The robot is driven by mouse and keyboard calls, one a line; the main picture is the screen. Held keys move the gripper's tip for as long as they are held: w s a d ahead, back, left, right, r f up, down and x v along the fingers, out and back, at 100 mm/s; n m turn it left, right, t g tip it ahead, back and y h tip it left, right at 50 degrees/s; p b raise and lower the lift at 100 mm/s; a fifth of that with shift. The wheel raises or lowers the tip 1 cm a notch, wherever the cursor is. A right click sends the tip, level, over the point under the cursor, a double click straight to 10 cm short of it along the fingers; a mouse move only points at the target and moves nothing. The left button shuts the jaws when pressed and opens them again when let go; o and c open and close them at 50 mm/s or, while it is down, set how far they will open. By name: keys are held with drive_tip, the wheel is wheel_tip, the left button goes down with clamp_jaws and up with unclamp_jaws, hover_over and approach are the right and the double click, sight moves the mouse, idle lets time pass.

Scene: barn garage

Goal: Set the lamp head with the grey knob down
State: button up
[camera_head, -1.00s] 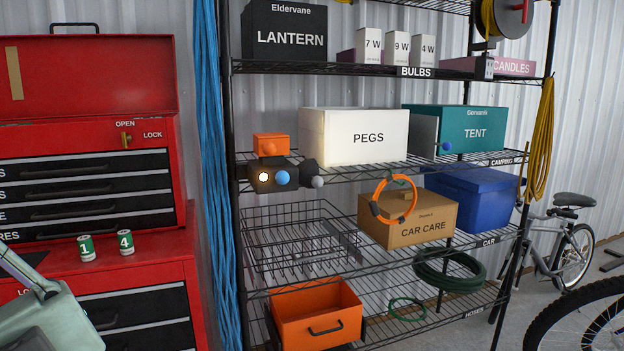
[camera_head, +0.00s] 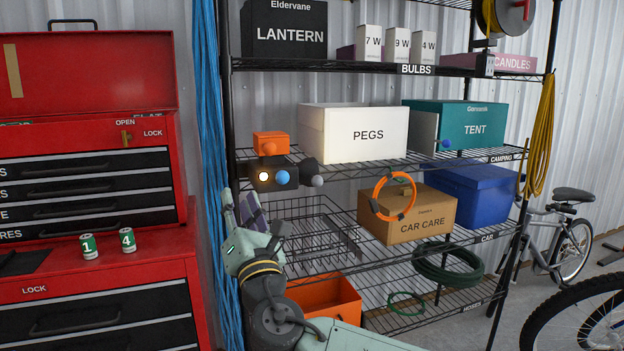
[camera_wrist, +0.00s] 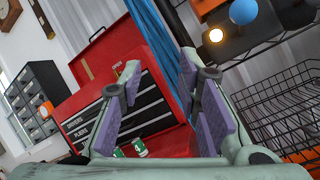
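The lamp head with the grey knob (camera_head: 309,172) is dark and sits at the right of a small cluster at the left front of the shelf that holds the pegs box. Its grey knob (camera_head: 317,181) faces out. Beside it are a dark lamp head with a lit lens and a blue knob (camera_head: 283,177), and an orange block (camera_head: 271,144) above. The blue knob also shows in the wrist view (camera_wrist: 243,12). My gripper (camera_head: 242,210) is below and left of the cluster, pointing up; in the wrist view (camera_wrist: 160,80) its purple-padded fingers are apart and empty.
Blue cords (camera_head: 207,140) hang just left of my gripper. A wire basket (camera_head: 310,225) is on the shelf below the cluster, with an orange bin (camera_head: 330,297) lower down. A red tool chest (camera_head: 90,260) stands at left. The pegs box (camera_head: 352,133) is right of the cluster.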

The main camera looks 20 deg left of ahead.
sight(318, 185)
drive_tip(key=w+d+f+t+h, duration=0.35)
drive_tip(key=w+d+h, duration=0.45)
drive_tip(key=d, duration=0.5)
drive_tip(key=shift+y, duration=0.6)
drive_tip(key=p+x, duration=0.1)
drive_tip(key=x, duration=0.2)
drive_tip(key=p+x, duration=0.1)
drive_tip(key=x, duration=0.3)
drive_tip(key=p+x, duration=0.2)
drive_tip(key=x, duration=0.2)
drive_tip(key=shift+w+d+f, duration=0.1)
drive_tip(key=shift+w+f, duration=0.15)
drive_tip(key=shift+f, duration=0.05)
drive_tip(key=shift+c, duration=0.2)
clamp_jaws()
